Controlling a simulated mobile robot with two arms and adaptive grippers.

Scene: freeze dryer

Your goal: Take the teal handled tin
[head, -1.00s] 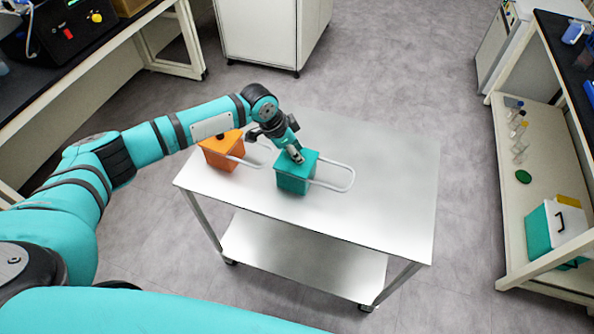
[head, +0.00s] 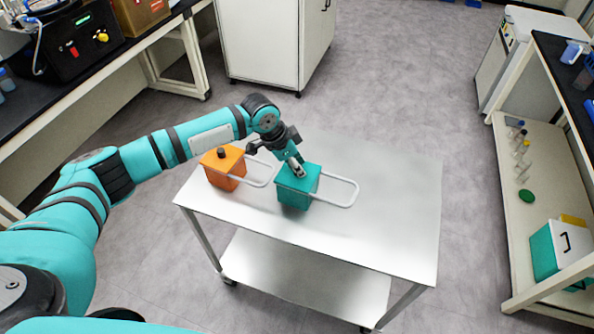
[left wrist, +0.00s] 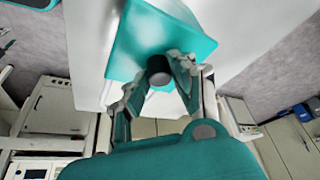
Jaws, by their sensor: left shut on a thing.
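The teal tin (head: 297,190) is a box with a lid and a pale loop handle (head: 345,192) reaching out to its right. It is at the middle of the metal cart; I cannot tell whether its base touches the top. My left gripper (head: 299,170) comes down over its lid and is shut on it. In the left wrist view, the teal lid (left wrist: 150,35) fills the upper middle, with its dark knob (left wrist: 159,70) between the fingers (left wrist: 160,82). My right gripper is not in view.
An orange tin (head: 226,168) with a dark knob and pale handle stands just left on the metal cart (head: 390,225). The cart's right side is clear. Benches stand left and right. A teal box (head: 542,252) is on the right lower shelf.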

